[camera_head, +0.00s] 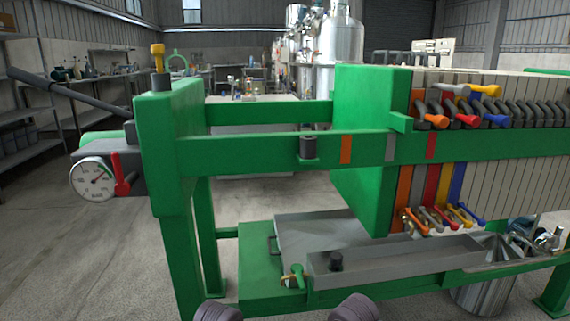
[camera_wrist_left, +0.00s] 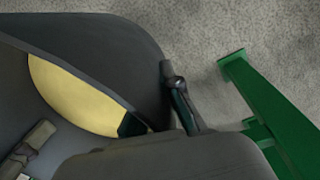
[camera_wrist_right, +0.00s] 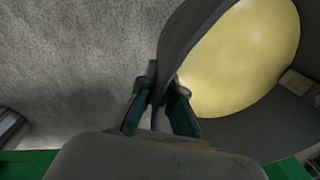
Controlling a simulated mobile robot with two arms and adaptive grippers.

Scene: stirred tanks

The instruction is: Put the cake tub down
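The cake tub is dark grey with a smooth pale yellow surface inside. It shows in the left wrist view (camera_wrist_left: 110,35) and the right wrist view (camera_wrist_right: 190,40); the head view does not show it. My left gripper (camera_wrist_left: 158,115) has one finger inside and one outside the tub's wall and is closed on it. My right gripper (camera_wrist_right: 160,108) likewise has its fingers either side of the tub's edge, closed on it. Bare floor shows beyond the tub in both wrist views. The tub's underside is hidden.
A green filter press (camera_head: 360,130) with plates and coloured handles stands ahead. A grey tray (camera_head: 400,262) runs low along it, with a metal bucket (camera_head: 482,295) at right. A green beam (camera_wrist_left: 268,95) is near the tub. Open floor (camera_head: 90,240) lies left.

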